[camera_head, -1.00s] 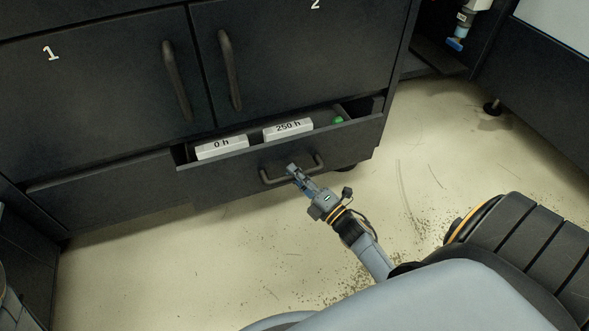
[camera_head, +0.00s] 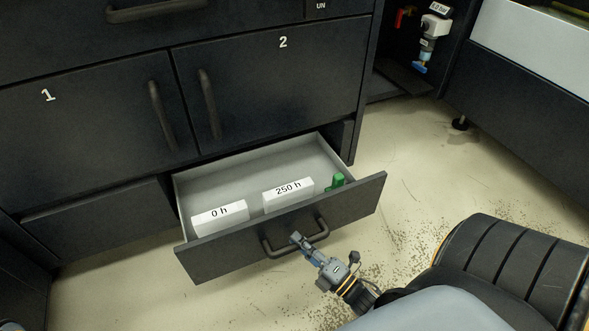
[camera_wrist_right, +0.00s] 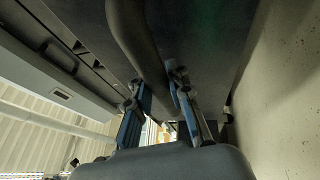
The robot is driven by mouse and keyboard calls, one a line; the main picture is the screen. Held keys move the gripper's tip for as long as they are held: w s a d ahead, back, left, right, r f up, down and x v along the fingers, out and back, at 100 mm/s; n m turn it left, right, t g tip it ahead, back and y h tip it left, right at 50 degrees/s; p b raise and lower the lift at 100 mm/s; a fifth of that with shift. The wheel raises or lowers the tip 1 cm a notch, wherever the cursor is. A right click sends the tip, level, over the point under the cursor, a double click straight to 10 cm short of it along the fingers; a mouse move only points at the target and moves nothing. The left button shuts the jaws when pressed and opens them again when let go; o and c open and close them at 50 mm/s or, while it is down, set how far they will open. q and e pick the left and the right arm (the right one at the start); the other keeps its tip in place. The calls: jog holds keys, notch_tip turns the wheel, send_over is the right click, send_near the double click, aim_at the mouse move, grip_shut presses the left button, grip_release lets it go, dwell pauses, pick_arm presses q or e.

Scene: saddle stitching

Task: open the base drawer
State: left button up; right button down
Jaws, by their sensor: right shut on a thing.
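The base drawer (camera_head: 205,259) is at the bottom of the dark cabinet and stands well out from it, so its grey inside shows. My right gripper (camera_head: 299,241) is shut on the dark bar handle (camera_head: 273,249) at the drawer's front. In the right wrist view the handle (camera_wrist_right: 132,35) runs between the two blue-sided fingers of the right gripper (camera_wrist_right: 160,85). A white box marked "0 h" (camera_head: 219,218), a white box marked "250 h" (camera_head: 288,195) and a green item (camera_head: 337,182) lie in the drawer. My left gripper is not in view.
Closed doors marked 1 (camera_head: 85,120) and 2 (camera_head: 270,85) are above the drawer. Pale floor (camera_head: 390,150) lies free in front and to the right. A unit with a gauge (camera_head: 432,28) stands in a bay at the upper right.

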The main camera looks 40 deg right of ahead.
jog(key=shift+s+a, duration=0.2)
jog(key=shift+s, duration=0.7)
jog(key=c, duration=1.2)
grip_release()
jog(key=v, duration=1.2)
jog(key=shift+f, duration=0.1)
